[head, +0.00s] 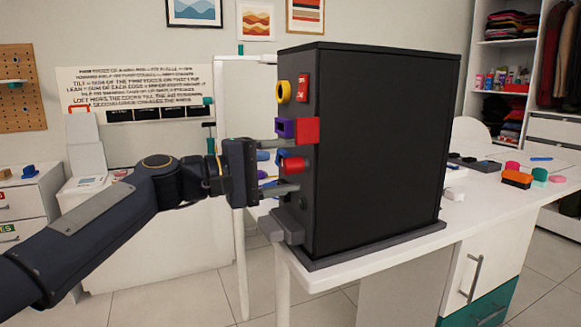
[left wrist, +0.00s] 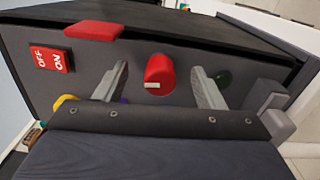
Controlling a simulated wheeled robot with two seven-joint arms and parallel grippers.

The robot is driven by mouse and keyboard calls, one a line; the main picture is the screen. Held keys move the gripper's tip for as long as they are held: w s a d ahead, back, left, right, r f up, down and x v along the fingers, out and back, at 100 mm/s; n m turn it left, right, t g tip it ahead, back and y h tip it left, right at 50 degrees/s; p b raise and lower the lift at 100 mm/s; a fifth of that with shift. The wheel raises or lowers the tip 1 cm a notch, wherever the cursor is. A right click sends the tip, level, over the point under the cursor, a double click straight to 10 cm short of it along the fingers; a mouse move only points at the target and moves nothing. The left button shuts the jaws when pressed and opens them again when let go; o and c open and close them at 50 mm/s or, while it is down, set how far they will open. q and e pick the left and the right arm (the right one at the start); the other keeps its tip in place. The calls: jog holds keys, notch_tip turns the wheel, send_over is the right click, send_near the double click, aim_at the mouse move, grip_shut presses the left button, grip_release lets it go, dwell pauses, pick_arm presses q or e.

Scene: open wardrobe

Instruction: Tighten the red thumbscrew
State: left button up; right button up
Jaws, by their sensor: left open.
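The red thumbscrew (head: 293,165) sticks out from the narrow face of the black cabinet (head: 385,150). In the left wrist view the thumbscrew (left wrist: 160,69) is a red cylinder with a small pale mark on its lower edge. My left gripper (head: 287,167) is open, level with the thumbscrew, one finger above and one below it in the head view. In the left wrist view the fingers (left wrist: 160,82) stand on either side of it with clear gaps, so neither seems to touch it. My right gripper is not in view.
A grey block (head: 287,226) juts out low down. The cabinet stands on a white table (head: 470,225).

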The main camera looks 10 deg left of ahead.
pick_arm(q)
jog(key=shift+b+v, duration=0.5)
jog(key=shift+v, duration=1.05)
jog(key=b, duration=0.1)
send_near(282, 167)
jog(key=shift+x, duration=1.1)
jog(key=shift+s+d, duration=0.1)
jog(key=shift+s, duration=0.1)
jog(key=s+a+f+m+g+y, duration=0.15)
jog(key=s+f+y, duration=0.25)
jog(key=s+f, duration=0.6)
jog(key=s+f+m+g+y, duration=0.1)
jog(key=s+f+m+y, duration=0.15)
jog(key=s+f, duration=0.8)
jog(key=s+a+f+m+g+y, duration=0.15)
jog(key=s+f+y, duration=0.35)
jog(key=f, duration=1.1)
notch_tip(282, 167, up, 25)
jog(key=p, duration=2.5)
jog(key=shift+s+r+p, duration=0.2)
jog(key=shift+p, duration=0.2)
